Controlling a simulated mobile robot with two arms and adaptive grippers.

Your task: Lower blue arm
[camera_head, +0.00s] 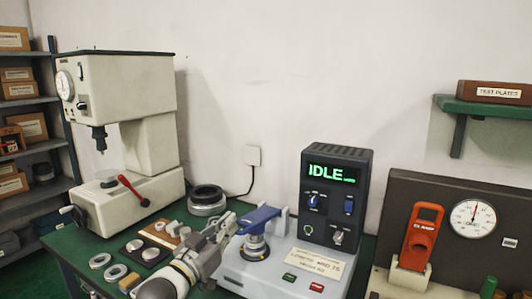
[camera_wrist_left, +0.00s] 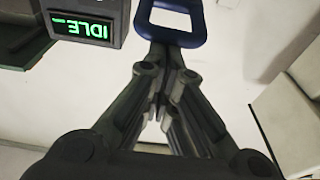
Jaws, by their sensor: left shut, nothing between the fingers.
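The blue arm (camera_head: 262,214) sits on the light grey machine, above a dark round ring-like part (camera_head: 254,247). Its blue loop-shaped end (camera_wrist_left: 197,22) shows at the top of the left wrist view. My left gripper (camera_head: 231,222) is shut and empty, just left of the blue arm in the head view. In the wrist view the fingertips (camera_wrist_left: 166,50) come up to the lower bar of the loop; I cannot tell whether they touch it. My right gripper is not in view.
The machine's dark control box (camera_head: 331,207) reads IDLE in green; it also shows in the wrist view (camera_wrist_left: 88,24). Metal rings (camera_head: 100,261) and a dark ring stack (camera_head: 207,199) lie on the green bench. A press (camera_head: 120,130) stands left, a dial gauge (camera_head: 473,218) right.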

